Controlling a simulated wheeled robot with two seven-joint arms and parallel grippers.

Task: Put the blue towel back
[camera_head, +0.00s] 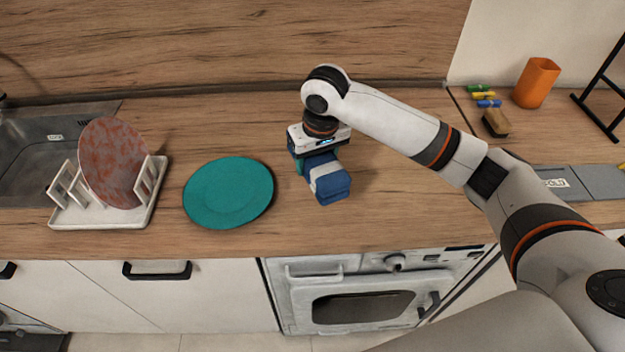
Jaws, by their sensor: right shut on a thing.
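The blue towel (334,188) is a rolled or folded bundle with a pale band across it. It is over the wooden counter, right of the teal plate. My right gripper (318,167) reaches down from above and is shut on the towel. The fingers are partly hidden by the gripper body and the towel. I cannot tell whether the towel rests on the counter or is just above it. My left gripper is not in view.
A teal plate (228,192) lies left of the towel. A white dish rack (105,213) holds a reddish plate (113,163) beside the sink (40,150). An orange cup (536,83), brush (495,122) and small coloured items stand at the right. The counter's front edge is close to the towel.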

